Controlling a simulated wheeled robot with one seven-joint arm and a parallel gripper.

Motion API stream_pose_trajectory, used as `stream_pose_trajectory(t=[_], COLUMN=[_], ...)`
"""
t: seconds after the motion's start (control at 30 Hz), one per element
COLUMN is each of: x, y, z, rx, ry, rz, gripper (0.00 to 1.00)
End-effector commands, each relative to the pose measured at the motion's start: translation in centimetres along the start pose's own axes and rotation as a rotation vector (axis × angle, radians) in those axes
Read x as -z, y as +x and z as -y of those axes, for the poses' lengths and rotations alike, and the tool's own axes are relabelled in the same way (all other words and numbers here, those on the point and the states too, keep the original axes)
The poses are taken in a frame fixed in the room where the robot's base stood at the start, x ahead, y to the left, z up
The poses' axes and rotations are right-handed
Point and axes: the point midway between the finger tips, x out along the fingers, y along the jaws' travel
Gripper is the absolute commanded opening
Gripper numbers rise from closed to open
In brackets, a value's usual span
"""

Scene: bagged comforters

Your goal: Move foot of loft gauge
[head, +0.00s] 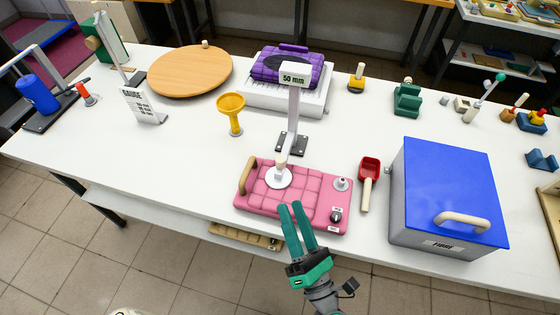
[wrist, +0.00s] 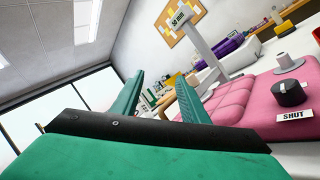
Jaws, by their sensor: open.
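The loft gauge (head: 293,110) is a grey post on a dark base with a "50 mm" sign on top; it also shows in the wrist view (wrist: 201,42). Its foot (head: 279,178) is a white round disc with a pale knob on its stem, resting on the pink quilted comforter bag (head: 310,197). The bag has a tan handle at its left, a grey valve and a black knob labelled "SHUT" (wrist: 290,92) at its right. My gripper (head: 290,205) is open and empty at the bag's front edge, right of and nearer than the foot. The wrist view shows its green fingers apart.
A red scoop (head: 369,172) and a blue-lidded box (head: 448,190) stand right of the bag. A yellow funnel (head: 232,108) stands behind left. A purple bag (head: 287,63) lies on a white scale (head: 310,98) behind the gauge. The table's left front (head: 150,165) is clear.

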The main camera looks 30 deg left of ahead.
Motion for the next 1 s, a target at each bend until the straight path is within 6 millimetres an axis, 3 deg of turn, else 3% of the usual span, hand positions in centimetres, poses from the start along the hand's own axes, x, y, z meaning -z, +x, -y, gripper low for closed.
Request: stream_pose_trajectory(t=[0.2,0.4,0.67,1.0], x=[0.5,0.4,0.6,2.5], y=[3.7,5.2,6.2,11.2], z=[3.9,6.8,7.8,8.5], rx=[-0.020,-0.015,-0.013,-0.014], ry=[-0.472,-0.713,-0.781,-0.778], rz=[-0.229,-0.361,-0.404,-0.401], gripper=[0.40,0.40,0.40,0.40])
